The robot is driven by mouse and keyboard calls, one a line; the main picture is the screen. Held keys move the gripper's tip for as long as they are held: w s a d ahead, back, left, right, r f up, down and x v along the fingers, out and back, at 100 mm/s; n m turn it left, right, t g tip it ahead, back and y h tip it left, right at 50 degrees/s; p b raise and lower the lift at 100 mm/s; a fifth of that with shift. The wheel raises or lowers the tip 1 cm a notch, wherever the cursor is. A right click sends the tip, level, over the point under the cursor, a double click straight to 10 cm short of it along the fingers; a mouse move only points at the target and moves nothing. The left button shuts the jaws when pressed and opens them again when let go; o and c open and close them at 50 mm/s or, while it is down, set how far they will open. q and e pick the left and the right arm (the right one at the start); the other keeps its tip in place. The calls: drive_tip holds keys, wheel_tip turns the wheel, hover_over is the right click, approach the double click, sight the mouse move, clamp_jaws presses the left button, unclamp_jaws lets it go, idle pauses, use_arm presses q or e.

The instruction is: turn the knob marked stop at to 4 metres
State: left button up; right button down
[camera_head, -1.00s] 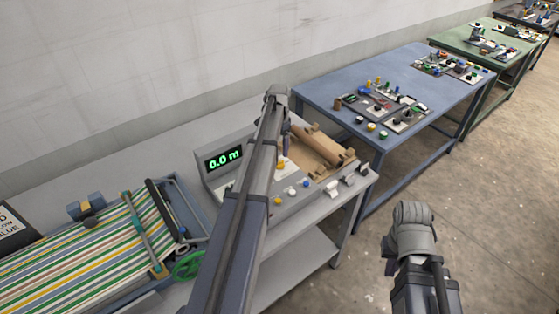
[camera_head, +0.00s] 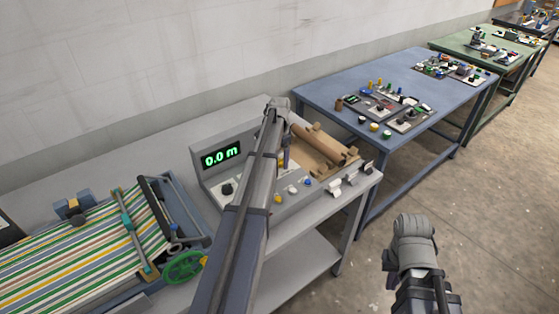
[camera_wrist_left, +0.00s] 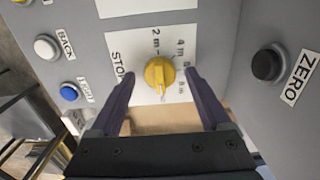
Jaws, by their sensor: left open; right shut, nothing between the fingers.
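The yellow knob (camera_wrist_left: 160,75) sits on a white dial plate lettered STOP, with 2 m and 4 m marks, in the left wrist view. A pale line on the knob points toward the picture's bottom, off the 4 m mark. My left gripper (camera_wrist_left: 161,100) is open, its dark fingers at either side of the knob with gaps visible. In the head view my left gripper (camera_head: 285,150) is over the grey press panel, and my arm hides much of it. The green display (camera_head: 221,156) reads 0.0 m. My right gripper (camera_head: 413,240) is over the floor, away from the tables; its fingertips are hidden.
A black ZERO button (camera_wrist_left: 267,65) lies right of the knob; a white BACK button (camera_wrist_left: 46,47) and a blue button (camera_wrist_left: 69,92) lie left. A striped-cloth machine (camera_head: 90,240) is at left, a blue table (camera_head: 390,85) beyond.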

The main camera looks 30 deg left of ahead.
use_arm(q)
clamp_jaws()
idle(0.6)
drive_tip(key=shift+n, duration=0.4)
drive_tip(key=n, duration=0.5)
drive_tip(key=shift+n, duration=0.3)
drive_tip(key=n, duration=1.3)
drive_tip(key=shift+n, duration=0.3)
drive_tip(key=n, duration=0.6)
drive_tip(key=shift+n, duration=0.4)
